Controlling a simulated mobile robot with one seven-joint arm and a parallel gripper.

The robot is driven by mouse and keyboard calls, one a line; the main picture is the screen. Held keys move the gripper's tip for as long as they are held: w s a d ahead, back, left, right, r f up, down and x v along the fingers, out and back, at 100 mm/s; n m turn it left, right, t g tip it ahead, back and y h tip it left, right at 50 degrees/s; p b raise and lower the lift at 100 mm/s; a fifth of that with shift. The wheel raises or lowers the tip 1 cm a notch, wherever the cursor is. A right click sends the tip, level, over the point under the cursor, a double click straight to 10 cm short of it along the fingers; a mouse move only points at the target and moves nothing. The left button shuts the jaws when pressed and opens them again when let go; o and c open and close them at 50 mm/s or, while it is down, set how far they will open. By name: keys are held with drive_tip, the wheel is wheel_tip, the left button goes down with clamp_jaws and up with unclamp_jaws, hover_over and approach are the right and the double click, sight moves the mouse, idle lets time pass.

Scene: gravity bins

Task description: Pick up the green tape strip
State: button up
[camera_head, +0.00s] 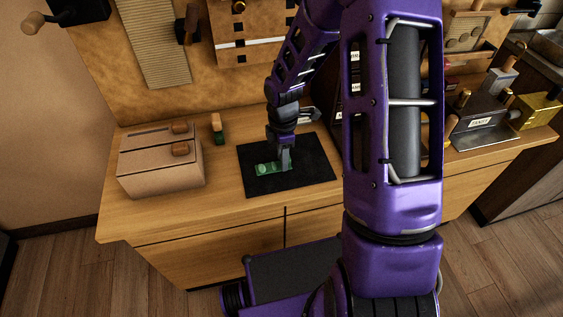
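The green tape strip (266,169) lies on the black mat (313,165) on the wooden counter. It is flat, with a pale round mark near its left end. My gripper (285,168) points down at the right end of the strip, very close to it or touching it. The fingers hide part of that end. I cannot tell whether the fingers are open or closed on the strip.
A metal holder with a label (480,122) stands at the right. The counter (222,190) is clear between the box and mat.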

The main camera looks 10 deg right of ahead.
clamp_jaws()
wheel_tip(320, 180, up, 10)
drive_tip(key=shift+p, duration=0.75)
